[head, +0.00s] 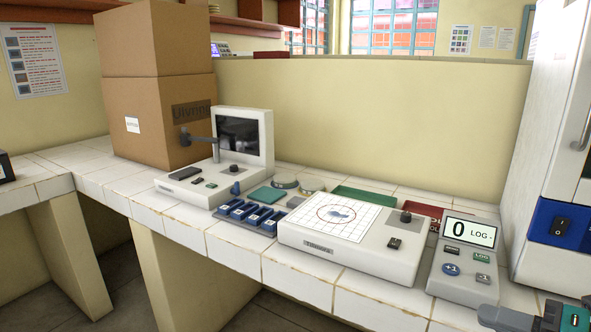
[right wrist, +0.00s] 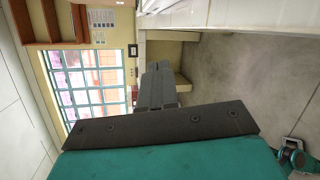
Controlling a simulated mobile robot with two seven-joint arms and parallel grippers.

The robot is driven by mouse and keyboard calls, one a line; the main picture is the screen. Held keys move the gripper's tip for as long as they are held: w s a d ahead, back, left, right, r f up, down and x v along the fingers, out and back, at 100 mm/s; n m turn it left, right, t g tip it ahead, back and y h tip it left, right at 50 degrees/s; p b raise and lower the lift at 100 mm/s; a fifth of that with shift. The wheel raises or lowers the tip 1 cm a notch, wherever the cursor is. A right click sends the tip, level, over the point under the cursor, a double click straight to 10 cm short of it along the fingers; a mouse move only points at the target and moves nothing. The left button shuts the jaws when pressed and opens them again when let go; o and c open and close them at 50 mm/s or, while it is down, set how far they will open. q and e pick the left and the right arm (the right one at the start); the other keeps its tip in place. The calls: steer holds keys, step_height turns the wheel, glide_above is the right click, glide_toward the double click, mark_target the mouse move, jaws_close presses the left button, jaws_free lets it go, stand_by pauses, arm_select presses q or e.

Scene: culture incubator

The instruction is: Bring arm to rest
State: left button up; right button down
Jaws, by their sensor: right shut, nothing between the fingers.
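My right gripper (head: 490,314) shows at the bottom right corner of the head view, in front of the counter and just below the counter device. Its dark fingers point left, and a teal part of my arm lies behind them. In the right wrist view my right gripper (right wrist: 155,75) has its grey fingers together with nothing between them. Beyond the fingers there are a window, shelving and open floor. My left gripper is in neither view.
A white cabinet (head: 545,120) stands at right. Floor (right wrist: 240,90) is clear.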

steer(key=s+f+m+t+h+p, duration=0.1)
steer(key=s+f+m+t+h, duration=0.2)
steer(key=f+m, duration=0.5)
steer(key=s+f+m+h+p, duration=0.1)
steer(key=s+f+m+h, duration=0.1)
steer(key=f+m+h, duration=0.6)
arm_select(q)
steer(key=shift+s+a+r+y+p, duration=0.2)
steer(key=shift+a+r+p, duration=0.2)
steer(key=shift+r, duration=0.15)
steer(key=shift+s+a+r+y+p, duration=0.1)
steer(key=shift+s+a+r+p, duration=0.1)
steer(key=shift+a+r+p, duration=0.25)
arm_select(e)
steer(key=s+a+f+m+g+y, duration=0.1)
steer(key=s+a+f+m, duration=0.1)
steer(key=a+m, duration=0.3)
steer(key=s+a+f+m+g+y, duration=0.1)
steer(key=s+a+f+m+g, duration=0.1)
steer(key=a+m, duration=0.4)
steer(key=shift+s+a+f+g+y, duration=0.3)
steer(key=shift+s+a+f, duration=0.5)
steer(key=shift+s+a, duration=0.3)
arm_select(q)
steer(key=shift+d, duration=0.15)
arm_select(e)
steer(key=shift+w, duration=0.1)
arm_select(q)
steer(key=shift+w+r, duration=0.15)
